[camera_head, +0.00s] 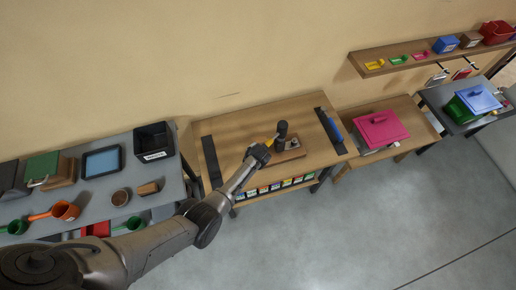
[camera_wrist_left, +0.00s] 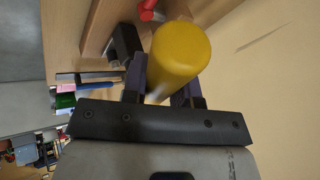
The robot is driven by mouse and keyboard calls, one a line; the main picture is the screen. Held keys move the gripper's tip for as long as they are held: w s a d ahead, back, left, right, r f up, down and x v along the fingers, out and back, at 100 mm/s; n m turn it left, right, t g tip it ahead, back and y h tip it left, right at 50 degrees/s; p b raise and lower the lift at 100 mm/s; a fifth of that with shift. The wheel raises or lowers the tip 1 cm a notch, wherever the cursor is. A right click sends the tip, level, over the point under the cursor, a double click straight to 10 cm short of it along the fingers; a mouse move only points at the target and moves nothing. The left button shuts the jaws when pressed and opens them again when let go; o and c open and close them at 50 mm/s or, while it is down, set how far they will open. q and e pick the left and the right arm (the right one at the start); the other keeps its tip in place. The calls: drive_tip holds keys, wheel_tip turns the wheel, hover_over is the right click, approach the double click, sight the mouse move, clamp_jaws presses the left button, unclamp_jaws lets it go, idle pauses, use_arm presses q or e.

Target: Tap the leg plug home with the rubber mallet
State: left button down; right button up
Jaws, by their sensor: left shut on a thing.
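My left gripper (camera_head: 267,145) is shut on the handle. In the left wrist view the thick yellow handle (camera_wrist_left: 178,55) sits between the fingers of my left gripper (camera_wrist_left: 165,92), and the mallet head is hidden. A wooden board (camera_head: 292,153) lies on the bench just right of the gripper, under or beside the mallet. I cannot make out the leg plug in the head view. A small red piece (camera_wrist_left: 148,9) shows beyond the handle in the left wrist view; I cannot tell what it is.
Dark bars lie along the workbench's left (camera_head: 211,160) and right (camera_head: 329,130) sides. Small coloured bins (camera_head: 275,187) line the shelf below. A grey table (camera_head: 95,190) with a black bin (camera_head: 154,140) stands left; a table with a pink box (camera_head: 380,130) stands right. The bench's back is clear.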

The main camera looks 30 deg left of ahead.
use_arm(q)
drive_tip(key=shift+r, duration=0.15)
wheel_tip(320, 180, up, 3)
drive_tip(key=shift+f+p, duration=0.1)
drive_tip(key=shift+p, duration=1)
drive_tip(key=shift+r, duration=0.3)
drive_tip(key=shift+s+d+r, duration=0.1)
drive_tip(key=shift+r, duration=0.55)
